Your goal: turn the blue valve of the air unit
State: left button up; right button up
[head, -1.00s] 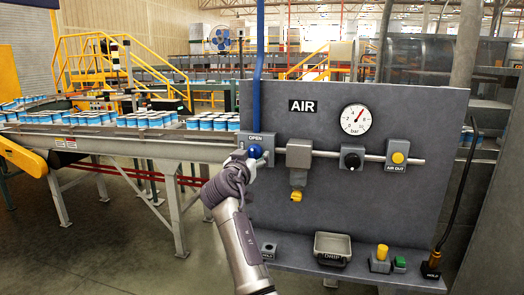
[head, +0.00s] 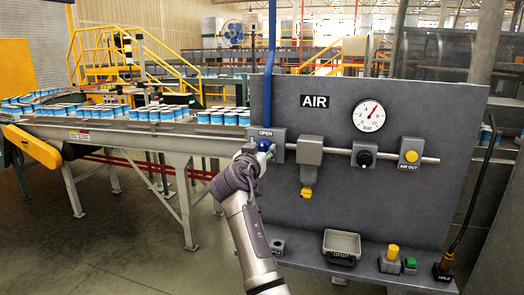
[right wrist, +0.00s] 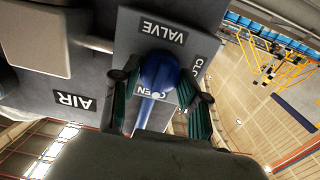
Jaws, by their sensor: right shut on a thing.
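The blue valve (head: 264,145) sits on a grey plate marked OPEN at the left end of the pipe on the grey air unit panel (head: 330,215). My right gripper (head: 261,154) is at the valve, its arm reaching up from below. In the right wrist view the blue valve (right wrist: 158,72) lies between the two fingers of the right gripper (right wrist: 158,98), which is shut on it. The plate there reads VALVE, OPEN and part of a CLOSE label. My left gripper is not in view.
Right of the valve are a grey filter block (head: 309,150) with a yellow knob, a pressure gauge (head: 369,116), a black knob (head: 364,157) and a yellow button (head: 411,156). A drip tray (head: 341,247) sits on the lower shelf. A conveyor with cans (head: 120,130) runs behind at left.

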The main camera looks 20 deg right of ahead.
jog(key=shift+n, duration=0.3)
jog(key=shift+r+n+p, duration=0.1)
jog(key=shift+n+p, duration=0.3)
jog(key=shift+n, duration=0.5)
jog(key=n+p, duration=0.1)
jog(key=n, duration=0.1)
jog(key=shift+n, duration=0.3)
jog(key=n+p, duration=0.2)
jog(key=n, duration=0.1)
jog(key=shift+r+n, duration=0.1)
jog(key=shift+n, duration=0.2)
jog(key=n+p, duration=0.3)
jog(key=n, duration=0.2)
jog(key=shift+n+p, duration=1.4)
jog(key=shift+n, duration=0.7)
